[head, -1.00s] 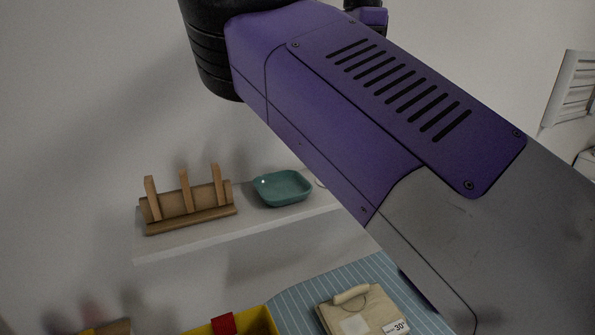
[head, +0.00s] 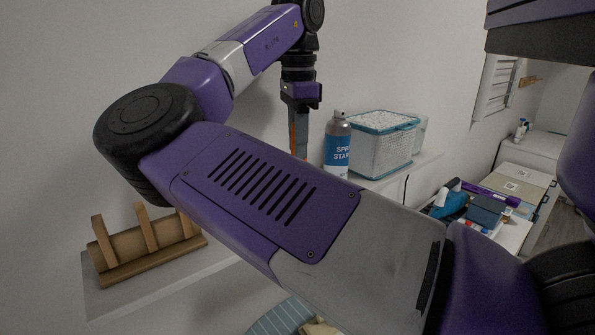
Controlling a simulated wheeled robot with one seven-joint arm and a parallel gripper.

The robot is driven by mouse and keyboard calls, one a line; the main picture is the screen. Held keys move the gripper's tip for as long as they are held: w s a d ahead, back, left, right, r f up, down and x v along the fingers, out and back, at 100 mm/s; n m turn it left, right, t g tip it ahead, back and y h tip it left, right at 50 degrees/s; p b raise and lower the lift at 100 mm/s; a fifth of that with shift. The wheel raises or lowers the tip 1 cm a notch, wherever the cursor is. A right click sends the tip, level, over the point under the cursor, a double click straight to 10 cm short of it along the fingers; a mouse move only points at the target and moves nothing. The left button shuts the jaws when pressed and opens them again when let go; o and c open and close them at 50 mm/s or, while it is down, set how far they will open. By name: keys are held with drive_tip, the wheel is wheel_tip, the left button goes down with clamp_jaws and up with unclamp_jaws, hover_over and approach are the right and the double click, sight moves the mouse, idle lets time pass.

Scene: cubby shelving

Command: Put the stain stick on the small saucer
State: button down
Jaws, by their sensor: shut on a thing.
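My gripper (head: 301,135) is at the end of my raised purple arm, pointing down above the shelf and left of a spray can. It is shut on a thin thing, seen edge-on and mostly hidden by the fingers. It is taken to be the stain stick, but its shape and label cannot be made out. An orange strip shows along the gripper's left side, and I cannot tell whether it belongs to the stick. The small saucer is not in view; my arm covers the middle of the shelf.
A spray can (head: 337,146) stands close right of my gripper. Behind it is a white basket with a teal rim (head: 382,122). A wooden rack (head: 145,250) stands at the shelf's left end. A cart with bottles and boxes (head: 487,208) is at the right.

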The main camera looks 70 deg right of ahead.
drive_tip(key=shift+f, duration=3.15)
drive_tip(key=shift+f, duration=0.1)
drive_tip(key=c, duration=1.1)
unclamp_jaws()
wheel_tip(320, 180, up, 12)
drive_tip(key=shift+r, duration=0.1)
drive_tip(key=shift+s, duration=0.1)
